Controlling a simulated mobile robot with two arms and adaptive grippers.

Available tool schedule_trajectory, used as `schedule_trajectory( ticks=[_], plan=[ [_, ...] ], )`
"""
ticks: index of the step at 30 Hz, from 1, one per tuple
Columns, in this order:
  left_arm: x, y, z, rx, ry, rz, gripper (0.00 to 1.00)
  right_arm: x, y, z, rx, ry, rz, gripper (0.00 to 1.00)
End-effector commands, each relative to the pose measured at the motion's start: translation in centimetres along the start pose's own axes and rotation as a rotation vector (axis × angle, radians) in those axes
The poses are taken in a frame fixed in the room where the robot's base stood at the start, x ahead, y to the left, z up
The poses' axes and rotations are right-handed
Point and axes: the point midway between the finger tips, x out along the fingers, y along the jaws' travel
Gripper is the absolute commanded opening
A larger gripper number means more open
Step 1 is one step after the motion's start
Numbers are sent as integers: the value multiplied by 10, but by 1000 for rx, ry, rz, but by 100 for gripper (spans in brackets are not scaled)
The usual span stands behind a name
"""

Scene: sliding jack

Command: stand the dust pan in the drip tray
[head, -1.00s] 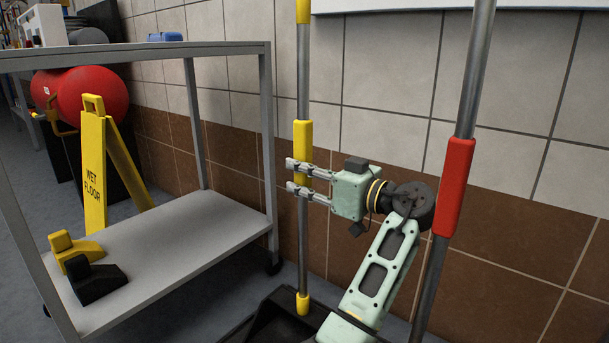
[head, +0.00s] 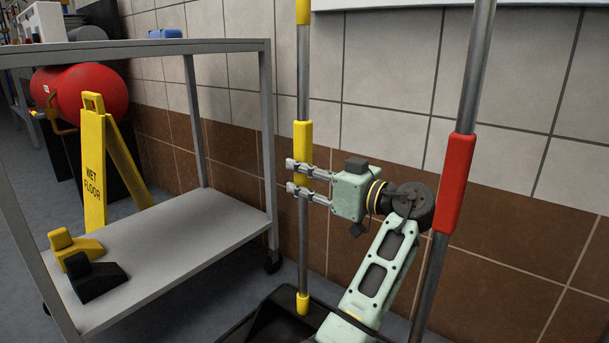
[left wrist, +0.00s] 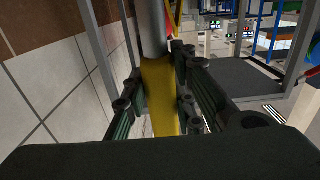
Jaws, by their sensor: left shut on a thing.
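A long upright grey pole with a yellow grip (head: 303,140) stands in front of the wall; I take it as the dust pan's handle. Its yellow lower end (head: 303,303) meets a black, walled shape (head: 262,318) at the bottom edge of the head view. That shape is cut off and partly behind my arm, so I cannot tell pan from drip tray there. My left gripper (head: 300,178) is shut on the yellow grip from the right. The left wrist view shows the yellow grip (left wrist: 160,95) between the fingers. My right gripper is not in view.
A grey shelf cart (head: 185,240) stands close on the left, with yellow (head: 72,246) and black (head: 95,277) wedge-shaped blocks on it. A wet floor sign (head: 94,175) stands behind it. A pole with a red grip (head: 454,185) rises at the right. The tiled wall is behind.

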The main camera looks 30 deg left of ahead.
Motion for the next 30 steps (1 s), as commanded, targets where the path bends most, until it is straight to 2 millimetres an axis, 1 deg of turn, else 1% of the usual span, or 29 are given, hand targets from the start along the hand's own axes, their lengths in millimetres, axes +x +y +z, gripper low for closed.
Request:
schedule_trajectory(
  ticks=[11, 12, 18, 26, 30],
  plan=[
    [0, 0, 0, -2, 4, 0, 0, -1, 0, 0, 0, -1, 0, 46],
    [0, 0, 0, -2, 3, 0, 27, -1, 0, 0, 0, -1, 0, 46],
    [0, 0, 1, -1, 2, 0, 45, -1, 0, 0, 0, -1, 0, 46],
    [0, 0, 4, 2, -3, 0, 46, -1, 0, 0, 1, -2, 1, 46],
    [0, 0, -4, 0, -2, 0, 46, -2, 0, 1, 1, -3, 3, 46]
  ],
)
